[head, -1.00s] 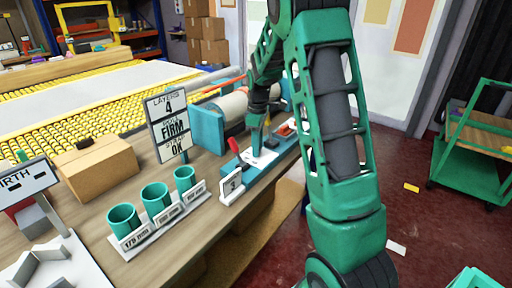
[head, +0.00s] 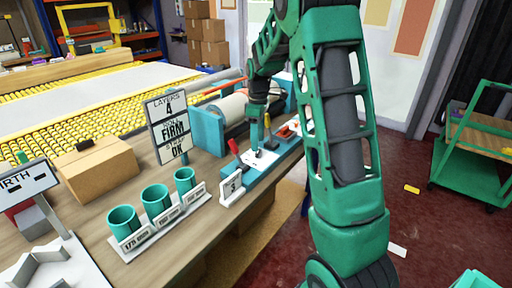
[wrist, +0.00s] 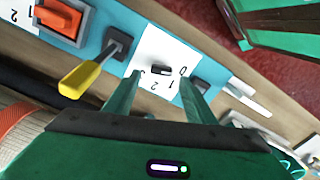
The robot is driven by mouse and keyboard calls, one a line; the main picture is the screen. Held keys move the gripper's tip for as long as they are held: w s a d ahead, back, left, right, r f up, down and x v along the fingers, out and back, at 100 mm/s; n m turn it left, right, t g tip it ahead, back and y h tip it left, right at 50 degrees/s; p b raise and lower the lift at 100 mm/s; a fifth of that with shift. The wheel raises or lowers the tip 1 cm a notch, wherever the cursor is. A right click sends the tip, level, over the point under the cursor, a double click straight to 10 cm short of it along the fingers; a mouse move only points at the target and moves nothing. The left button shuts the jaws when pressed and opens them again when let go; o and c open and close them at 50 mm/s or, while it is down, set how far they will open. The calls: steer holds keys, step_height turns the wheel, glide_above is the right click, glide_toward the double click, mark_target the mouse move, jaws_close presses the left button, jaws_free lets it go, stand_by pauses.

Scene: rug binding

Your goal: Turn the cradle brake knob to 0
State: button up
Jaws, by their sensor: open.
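The cradle brake knob (wrist: 162,70) is a small black knob on a white dial plate (wrist: 160,52) marked with digits, with 0 on the right side and 1 and 2 below. Which digit it points to is not clear. My gripper (wrist: 162,79) is open, one finger on each side of the knob, with nothing between the pads that I can see held. In the head view my gripper (head: 258,152) is low over the white plate on the teal panel (head: 262,173); the knob is hidden there.
A small numbered sign (head: 231,187) stands at the panel's near edge. Teal cups (head: 155,197) stand in a rack to the left.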

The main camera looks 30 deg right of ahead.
step_height(320, 180, up, 7)
stand_by(0.3)
stand_by(0.5)
steer(key=s+a+f+m, duration=0.1)
steer(key=s+m, duration=0.6)
steer(key=s, duration=1.1)
steer(key=s+a+m, duration=0.3)
steer(key=s+m, duration=0.4)
steer(key=s, duration=1.2)
steer(key=shift+a+f+m, duration=0.3)
steer(key=shift+a+f, duration=0.1)
